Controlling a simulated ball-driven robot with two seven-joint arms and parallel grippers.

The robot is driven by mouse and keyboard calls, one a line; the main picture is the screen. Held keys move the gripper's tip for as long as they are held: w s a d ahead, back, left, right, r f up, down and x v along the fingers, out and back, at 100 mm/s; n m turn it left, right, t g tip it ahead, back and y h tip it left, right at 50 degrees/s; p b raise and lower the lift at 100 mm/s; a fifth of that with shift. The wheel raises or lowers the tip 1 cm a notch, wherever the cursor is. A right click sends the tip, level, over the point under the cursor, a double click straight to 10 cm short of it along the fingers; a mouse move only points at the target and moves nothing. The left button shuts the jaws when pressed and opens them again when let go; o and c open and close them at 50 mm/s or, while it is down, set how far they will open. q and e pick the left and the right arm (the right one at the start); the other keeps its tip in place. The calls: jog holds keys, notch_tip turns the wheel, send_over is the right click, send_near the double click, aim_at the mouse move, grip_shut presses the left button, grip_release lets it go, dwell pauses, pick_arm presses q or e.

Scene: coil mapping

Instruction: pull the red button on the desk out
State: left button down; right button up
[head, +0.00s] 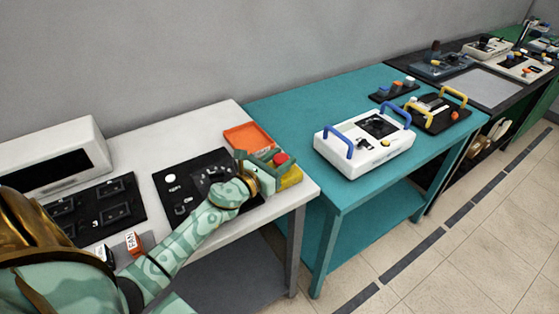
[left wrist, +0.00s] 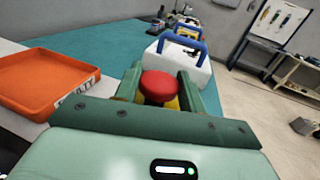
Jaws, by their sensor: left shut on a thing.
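The red button (head: 281,158) is a round red mushroom head on a yellow box (head: 291,178) at the right end of the white desk (head: 228,117). My left gripper (head: 270,161) reaches it from the left, with its green fingers on both sides of the button. In the left wrist view the red button (left wrist: 158,86) sits between the two fingers of my left gripper (left wrist: 160,82), which is shut on it. The yellow box shows only a little there, below the button. My right gripper is not in view.
An orange tray (head: 248,138) lies just behind the button. A black panel (head: 170,189) with switches lies to its left. A teal table (head: 300,101) to the right carries a white case (head: 365,152) with blue handles.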

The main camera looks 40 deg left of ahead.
pick_arm(q)
jog(key=shift+r, duration=0.25)
jog(key=c, duration=0.8)
grip_release()
jog(key=shift+c, duration=0.2)
jog(key=shift+s, duration=0.15)
jog(key=s, duration=0.5)
jog(key=s+a+b, duration=0.1)
jog(key=s, duration=0.4)
jog(key=s+a+b, duration=0.1)
jog(key=s, duration=0.4)
jog(key=shift+s+f, duration=0.1)
jog(key=shift+s, duration=0.05)
jog(key=shift+s+a, duration=0.1)
jog(key=shift+s, duration=0.2)
